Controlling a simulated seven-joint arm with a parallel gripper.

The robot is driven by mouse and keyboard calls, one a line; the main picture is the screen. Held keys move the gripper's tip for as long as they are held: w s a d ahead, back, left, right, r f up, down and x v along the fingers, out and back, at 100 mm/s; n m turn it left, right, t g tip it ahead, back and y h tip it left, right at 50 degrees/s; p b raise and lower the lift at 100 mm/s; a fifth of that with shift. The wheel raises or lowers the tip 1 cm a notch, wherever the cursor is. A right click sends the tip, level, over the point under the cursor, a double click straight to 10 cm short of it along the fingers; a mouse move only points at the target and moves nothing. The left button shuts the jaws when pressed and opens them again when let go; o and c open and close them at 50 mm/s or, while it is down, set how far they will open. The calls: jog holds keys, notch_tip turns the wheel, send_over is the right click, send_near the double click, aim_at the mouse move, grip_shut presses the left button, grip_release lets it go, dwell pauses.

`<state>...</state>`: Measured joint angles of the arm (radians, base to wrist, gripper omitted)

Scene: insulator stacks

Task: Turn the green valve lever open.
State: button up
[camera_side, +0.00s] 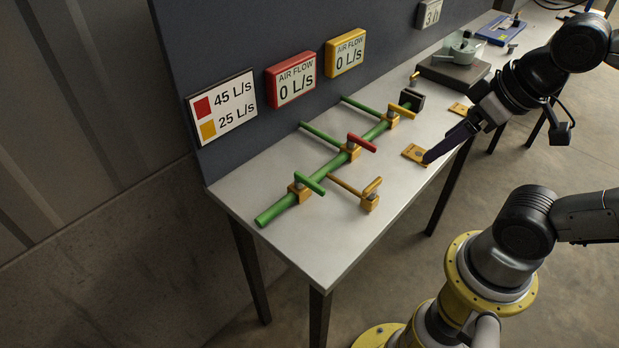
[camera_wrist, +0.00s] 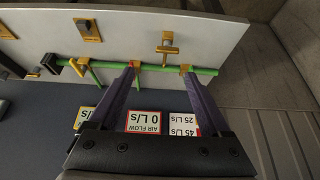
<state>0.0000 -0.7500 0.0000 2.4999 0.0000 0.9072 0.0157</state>
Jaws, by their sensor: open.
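In the side view, the green lever (camera_side: 310,184) sits on a brass valve body (camera_side: 301,193) near the front end of the green pipe (camera_side: 276,210). The lever lies crosswise to the pipe. My gripper (camera_side: 428,160) has dark purple fingers and is at the table's right edge, well apart from the green lever. In the wrist view, my gripper (camera_wrist: 160,69) is open and empty, with its two fingers spread. The green pipe (camera_wrist: 160,69) shows behind and between the fingertips. The right finger covers part of the front valve, and the green lever cannot be made out there.
A red lever (camera_side: 363,143) and a yellow lever (camera_side: 402,110) sit farther along the pipe. A yellow-handled branch valve (camera_side: 371,196) stands to its right. The wall sign (camera_side: 222,106) reads 45 and 25 L/s; red (camera_side: 291,79) and yellow (camera_side: 345,53) displays read 0 L/s.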

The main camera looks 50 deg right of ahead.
jog(key=shift+m+g, duration=0.3)
jog(key=shift+m, duration=0.2)
jog(key=w+r, duration=0.3)
jog(key=r, duration=0.1)
jog(key=shift+w+a+r, duration=0.1)
jog(key=shift+a, duration=0.15)
jog(key=c, duration=0.5)
jog(key=n+g, duration=0.1)
jog(key=g, duration=0.4)
send_over(313, 183)
notch_tip(313, 183, down, 6)
notch_tip(313, 183, down, 13)
jog(key=shift+c, duration=0.4)
grip_shut()
